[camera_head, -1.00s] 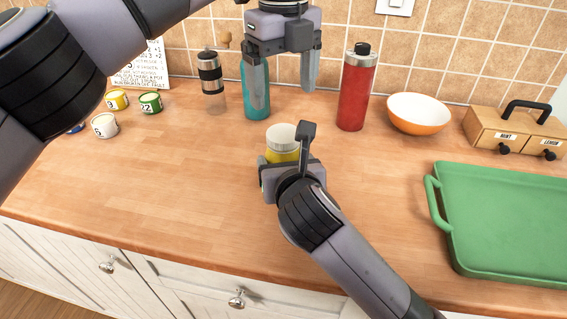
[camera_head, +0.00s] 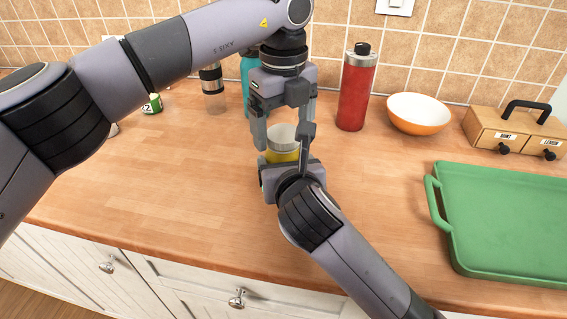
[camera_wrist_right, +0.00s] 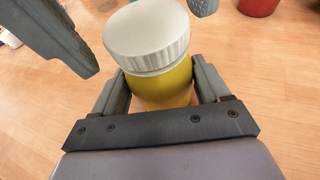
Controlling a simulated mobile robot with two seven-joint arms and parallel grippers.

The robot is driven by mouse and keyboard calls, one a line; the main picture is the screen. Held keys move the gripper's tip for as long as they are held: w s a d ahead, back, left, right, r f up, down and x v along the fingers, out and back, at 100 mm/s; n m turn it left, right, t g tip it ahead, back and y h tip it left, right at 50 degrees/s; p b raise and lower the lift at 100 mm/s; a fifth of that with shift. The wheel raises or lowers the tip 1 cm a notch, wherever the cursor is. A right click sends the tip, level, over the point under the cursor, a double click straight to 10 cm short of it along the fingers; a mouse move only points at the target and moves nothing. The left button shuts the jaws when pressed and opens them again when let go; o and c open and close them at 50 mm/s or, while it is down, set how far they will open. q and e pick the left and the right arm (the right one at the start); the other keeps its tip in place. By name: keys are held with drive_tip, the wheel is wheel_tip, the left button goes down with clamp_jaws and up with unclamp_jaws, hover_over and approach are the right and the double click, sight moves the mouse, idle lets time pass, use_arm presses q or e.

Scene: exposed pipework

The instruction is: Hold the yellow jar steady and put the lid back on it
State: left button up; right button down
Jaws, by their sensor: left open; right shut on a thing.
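The yellow jar (camera_head: 283,156) stands on the wooden counter, with the white ribbed lid (camera_wrist_right: 147,36) resting on its top in the right wrist view. The lid also shows in the head view (camera_head: 282,134). My right gripper (camera_wrist_right: 160,88) is shut on the jar's yellow body, one finger on each side. My left gripper (camera_head: 284,141) is open above the jar, pointing down, with its fingers on either side of the lid. In the right wrist view both left fingers look apart from the lid. The jar's lower part is partly hidden by my right gripper.
A red bottle (camera_head: 356,90), an orange bowl (camera_head: 418,114), a wooden box (camera_head: 515,134) and a green tray (camera_head: 505,220) are to the right. The counter front left is clear.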

drive_tip(key=shift+f, duration=0.1)
use_arm(q)
drive_tip(key=c, duration=1.1)
drive_tip(key=m, duration=0.5)
drive_tip(key=shift+m, duration=0.3)
drive_tip(key=m, duration=1.8)
drive_tip(key=shift+m, duration=0.4)
drive_tip(key=o, duration=1.2)
